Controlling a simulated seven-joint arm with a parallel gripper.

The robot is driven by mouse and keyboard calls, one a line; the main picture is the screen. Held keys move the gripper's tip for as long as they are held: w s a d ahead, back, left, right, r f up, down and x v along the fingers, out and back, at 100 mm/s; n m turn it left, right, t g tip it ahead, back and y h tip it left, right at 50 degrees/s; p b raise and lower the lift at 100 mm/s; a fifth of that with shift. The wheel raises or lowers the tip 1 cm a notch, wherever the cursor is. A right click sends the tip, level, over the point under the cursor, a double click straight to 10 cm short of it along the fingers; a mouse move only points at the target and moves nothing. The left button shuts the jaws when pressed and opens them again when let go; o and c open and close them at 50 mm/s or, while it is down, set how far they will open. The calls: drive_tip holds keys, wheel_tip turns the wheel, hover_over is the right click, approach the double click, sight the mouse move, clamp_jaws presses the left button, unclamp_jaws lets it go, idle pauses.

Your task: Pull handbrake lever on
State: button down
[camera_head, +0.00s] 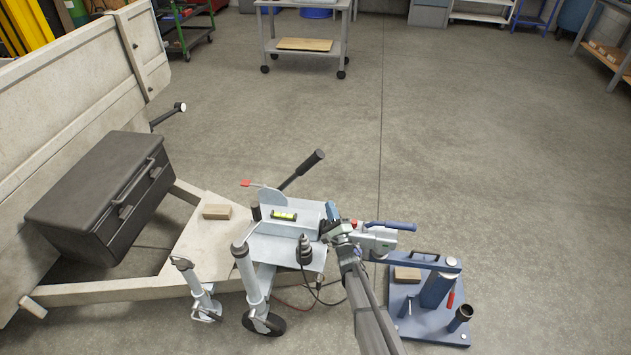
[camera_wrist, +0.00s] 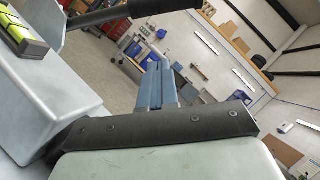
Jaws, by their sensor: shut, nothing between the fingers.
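The handbrake lever (camera_head: 301,172) is a grey bar with a black grip. It slants up to the right above the grey drawbar housing (camera_head: 288,229) in the head view. Its dark bar and grip cross the top of the wrist view (camera_wrist: 113,14). My gripper (camera_head: 331,209) is at the right end of the housing, below and to the right of the black grip and apart from it. Its blue fingers (camera_wrist: 157,88) are together with nothing between them in the wrist view. My arm hides part of the coupling area behind it.
A yellow-green level (camera_head: 284,215) lies on the housing. A blue stand (camera_head: 430,310) with a wooden block is at right. A black toolbox (camera_head: 105,190) sits on the trailer frame at left. Jockey wheel (camera_head: 262,322) is in front. Floor beyond the lever is clear.

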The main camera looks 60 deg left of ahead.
drive_tip(key=shift+s+a, duration=0.2)
drive_tip(key=shift+a, duration=0.05)
drive_tip(key=s+r+x, duration=0.1)
drive_tip(key=s+x, duration=0.1)
drive_tip(key=x, duration=1)
drive_tip(key=shift+a+r, duration=0.2)
drive_tip(key=shift+a, duration=0.1)
drive_tip(key=shift+s, duration=0.2)
